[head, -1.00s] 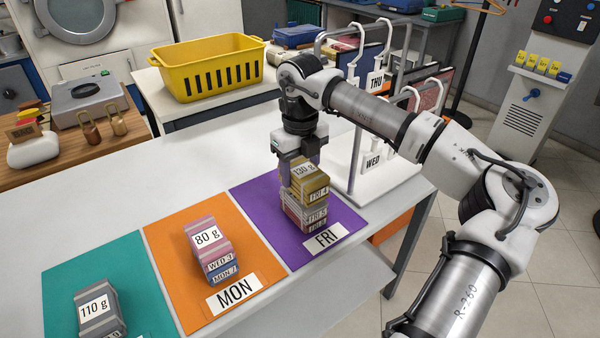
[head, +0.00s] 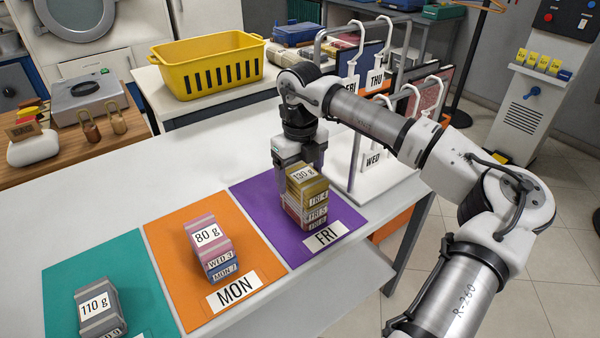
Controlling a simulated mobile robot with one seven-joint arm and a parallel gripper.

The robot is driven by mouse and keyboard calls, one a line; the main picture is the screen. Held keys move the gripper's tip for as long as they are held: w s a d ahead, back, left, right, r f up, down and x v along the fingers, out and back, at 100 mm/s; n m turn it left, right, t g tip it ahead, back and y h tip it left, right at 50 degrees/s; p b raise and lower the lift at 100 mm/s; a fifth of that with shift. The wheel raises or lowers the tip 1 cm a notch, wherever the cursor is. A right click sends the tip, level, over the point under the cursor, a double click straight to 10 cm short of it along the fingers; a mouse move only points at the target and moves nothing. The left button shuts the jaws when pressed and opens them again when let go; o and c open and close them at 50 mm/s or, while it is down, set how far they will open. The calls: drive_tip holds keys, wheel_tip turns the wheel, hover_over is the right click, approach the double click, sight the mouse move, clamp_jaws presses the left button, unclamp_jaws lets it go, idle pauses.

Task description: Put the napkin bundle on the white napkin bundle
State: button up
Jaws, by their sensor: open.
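A gold napkin bundle (head: 313,184) labelled 130 g and FRI 4 lies on top of a stack on the purple mat (head: 258,217). Right under it is a pale bundle (head: 293,207) with a FRI 5 tag, apparently the white one; a reddish FRI 6 bundle is at the bottom. The gold bundle appears to rest on the pale one. My gripper (head: 298,168) points down at the far side of the gold bundle, jaws open. The bundle partly hides its fingertips, so I cannot tell whether they touch it.
An orange mat (head: 172,260) holds pink and blue bundles (head: 211,241); a green mat (head: 70,270) holds a grey bundle (head: 101,305). A tagged rack (head: 385,182) stands close right of my gripper. The white table (head: 170,175) is clear behind the mats.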

sight(300, 171)
wheel_tip(300, 171, up, 12)
drive_tip(key=b, duration=0.1)
drive_tip(key=shift+r, duration=0.15)
